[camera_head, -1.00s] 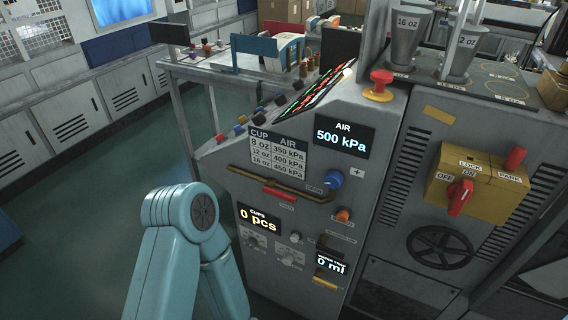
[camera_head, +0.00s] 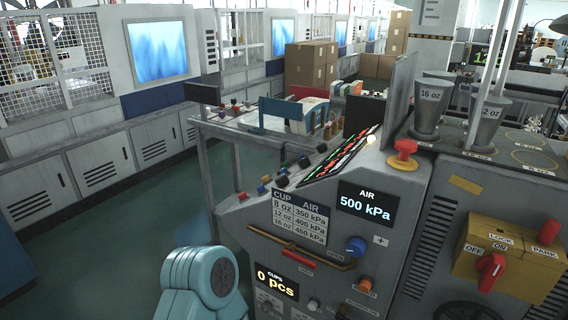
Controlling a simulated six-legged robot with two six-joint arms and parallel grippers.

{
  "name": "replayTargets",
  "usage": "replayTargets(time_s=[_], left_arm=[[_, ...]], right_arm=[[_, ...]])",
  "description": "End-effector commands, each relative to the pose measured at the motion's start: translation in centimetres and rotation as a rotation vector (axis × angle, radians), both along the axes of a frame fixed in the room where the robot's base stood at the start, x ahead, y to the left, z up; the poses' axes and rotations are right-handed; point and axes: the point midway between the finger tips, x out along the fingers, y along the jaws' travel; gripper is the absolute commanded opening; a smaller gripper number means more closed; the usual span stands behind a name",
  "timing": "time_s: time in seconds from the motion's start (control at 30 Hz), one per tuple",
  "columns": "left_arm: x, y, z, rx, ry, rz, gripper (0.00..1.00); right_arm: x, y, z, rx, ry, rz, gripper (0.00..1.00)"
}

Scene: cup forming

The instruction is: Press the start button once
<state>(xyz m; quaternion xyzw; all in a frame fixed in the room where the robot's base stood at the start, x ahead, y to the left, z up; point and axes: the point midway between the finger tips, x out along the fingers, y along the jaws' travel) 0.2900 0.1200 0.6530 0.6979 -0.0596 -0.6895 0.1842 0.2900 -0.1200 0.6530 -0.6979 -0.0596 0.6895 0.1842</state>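The grey forming machine (camera_head: 335,205) stands right of centre. Its sloped console carries several small coloured buttons, among them a red one (camera_head: 243,196), a blue one (camera_head: 261,189) and a dark one (camera_head: 282,180). I cannot read their labels, so I cannot tell which is the start button. A red mushroom button (camera_head: 405,147) sits on a yellow base at the top. A blue knob (camera_head: 356,245) and an orange button (camera_head: 365,284) are on the front. Neither gripper is in view; only a teal arm joint of mine shows at the bottom, apart from the console.
A display (camera_head: 366,203) reads 500 kPa and another (camera_head: 276,281) reads 0 pcs. A brown bar handle (camera_head: 300,249) crosses the front. A yellow lock box (camera_head: 505,262) with a red switch is at the right. Green floor (camera_head: 120,255) is clear at left.

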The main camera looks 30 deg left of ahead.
Motion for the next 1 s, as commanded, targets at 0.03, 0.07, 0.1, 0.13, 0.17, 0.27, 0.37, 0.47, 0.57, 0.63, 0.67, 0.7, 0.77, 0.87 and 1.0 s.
replayTargets(time_s=[0.03, 0.07, 0.1, 0.13, 0.17, 0.27, 0.37, 0.47, 0.57, 0.63, 0.67, 0.7, 0.77, 0.87, 1.0], left_arm=[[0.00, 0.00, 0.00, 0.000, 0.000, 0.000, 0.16], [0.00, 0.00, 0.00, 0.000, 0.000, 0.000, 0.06], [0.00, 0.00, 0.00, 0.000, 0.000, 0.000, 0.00], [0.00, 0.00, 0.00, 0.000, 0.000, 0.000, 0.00], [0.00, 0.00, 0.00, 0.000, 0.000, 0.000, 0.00], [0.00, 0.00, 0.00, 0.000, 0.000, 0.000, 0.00], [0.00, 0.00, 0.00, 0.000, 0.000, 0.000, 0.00], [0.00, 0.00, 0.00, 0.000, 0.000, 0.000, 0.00], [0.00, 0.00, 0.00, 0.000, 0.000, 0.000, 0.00], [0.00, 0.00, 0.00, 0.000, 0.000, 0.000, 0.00], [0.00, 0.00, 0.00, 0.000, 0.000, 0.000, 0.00], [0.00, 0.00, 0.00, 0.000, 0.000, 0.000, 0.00], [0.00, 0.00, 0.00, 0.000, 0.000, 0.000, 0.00], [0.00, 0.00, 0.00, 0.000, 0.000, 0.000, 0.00], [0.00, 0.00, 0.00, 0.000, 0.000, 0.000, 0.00]], right_arm=[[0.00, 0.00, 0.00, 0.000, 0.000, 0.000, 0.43], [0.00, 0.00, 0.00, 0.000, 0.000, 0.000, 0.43], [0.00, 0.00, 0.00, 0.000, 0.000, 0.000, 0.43], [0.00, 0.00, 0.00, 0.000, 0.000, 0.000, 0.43], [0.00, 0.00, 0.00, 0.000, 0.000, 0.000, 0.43], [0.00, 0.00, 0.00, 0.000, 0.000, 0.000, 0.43], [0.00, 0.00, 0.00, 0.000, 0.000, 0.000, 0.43], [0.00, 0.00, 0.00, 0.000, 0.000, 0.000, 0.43], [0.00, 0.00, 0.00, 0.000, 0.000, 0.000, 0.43], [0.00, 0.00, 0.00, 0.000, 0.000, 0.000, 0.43], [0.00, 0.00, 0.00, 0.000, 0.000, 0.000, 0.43], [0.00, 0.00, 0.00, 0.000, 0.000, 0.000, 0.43], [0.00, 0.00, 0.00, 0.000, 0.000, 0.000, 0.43], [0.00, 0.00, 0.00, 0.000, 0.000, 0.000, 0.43], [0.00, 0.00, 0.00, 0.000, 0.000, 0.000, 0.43]])
